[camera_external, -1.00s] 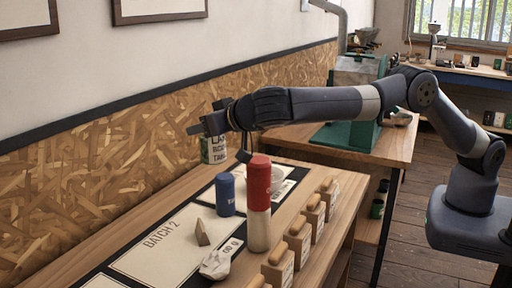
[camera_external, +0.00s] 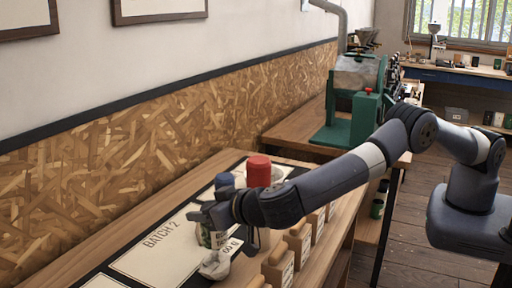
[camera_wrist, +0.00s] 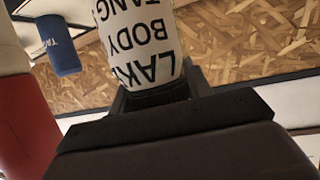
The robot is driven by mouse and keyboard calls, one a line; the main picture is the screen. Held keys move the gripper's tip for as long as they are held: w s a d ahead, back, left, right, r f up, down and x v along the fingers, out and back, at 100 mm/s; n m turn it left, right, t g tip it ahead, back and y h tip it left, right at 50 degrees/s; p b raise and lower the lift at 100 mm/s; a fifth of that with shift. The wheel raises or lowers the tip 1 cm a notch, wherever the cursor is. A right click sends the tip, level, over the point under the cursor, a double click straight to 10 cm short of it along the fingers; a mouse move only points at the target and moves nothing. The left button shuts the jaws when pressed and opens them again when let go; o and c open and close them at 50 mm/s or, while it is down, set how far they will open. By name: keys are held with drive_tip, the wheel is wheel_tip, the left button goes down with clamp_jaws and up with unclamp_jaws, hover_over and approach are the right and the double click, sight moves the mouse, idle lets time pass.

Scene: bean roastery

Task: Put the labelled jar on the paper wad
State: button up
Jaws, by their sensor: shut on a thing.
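The labelled jar (camera_wrist: 150,45) has a white label reading LAKE BODY TANG and fills the top middle of the wrist view. My gripper (camera_external: 208,222) is shut on it. In the external view the jar (camera_external: 214,240) shows partly below my gripper, over the front part of the batch mat. The crumpled pale paper wad (camera_external: 214,267) lies on the mat just below the jar in the picture. I cannot tell whether the jar touches it or is above or behind it. The wad is not visible in the wrist view.
The mat's left part (camera_external: 150,262) is clear.

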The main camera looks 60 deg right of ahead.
drive_tip(key=shift+f+p, duration=0.35)
drive_tip(key=shift+f, duration=2.1)
drive_tip(key=o, duration=1.1)
drive_tip(key=shift+s+r, duration=0.1)
drive_tip(key=shift+r, duration=0.05)
drive_tip(key=b+v, duration=0.2)
drive_tip(key=v, duration=0.9)
drive_tip(key=shift+s+a+r, duration=0.1)
drive_tip(key=shift+s, duration=0.3)
